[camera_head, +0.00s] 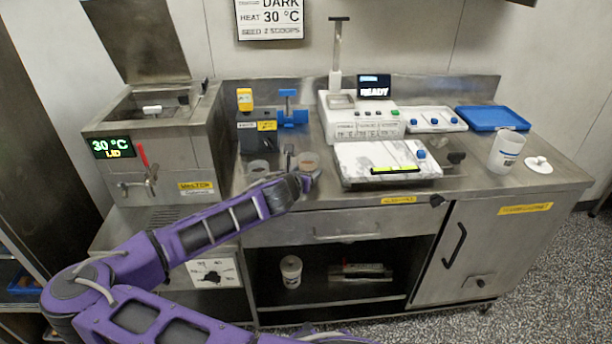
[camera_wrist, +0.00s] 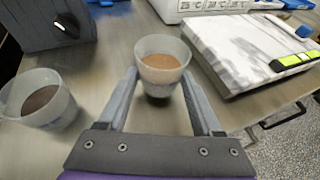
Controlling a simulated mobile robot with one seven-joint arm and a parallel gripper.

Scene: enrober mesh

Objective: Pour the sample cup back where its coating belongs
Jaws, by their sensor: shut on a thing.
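My gripper (camera_wrist: 160,76) is shut on a translucent sample cup (camera_wrist: 162,62) holding a light brown coating, with one finger on each side. The cup is upright, at or just above the counter; contact is hard to tell. It also shows beyond my gripper in the head view (camera_head: 308,158). A second cup (camera_wrist: 38,98) with a darker brown coating stands to its left, also seen in the head view (camera_head: 258,168). The steel melter (camera_head: 150,170) at left has a raised lid panel (camera_head: 140,38) and a display (camera_head: 113,147) reading 30 °C LID. Its inside is mostly hidden.
A wall sign (camera_head: 270,18) reads DARK, HEAT 30 °C, SEED 2 SCOOPS. A marbled slab (camera_head: 385,160) lies right of the held cup. Behind are a dark block (camera_head: 255,140) and a machine (camera_head: 360,122) reading READY. A white beaker (camera_head: 506,152) stands far right.

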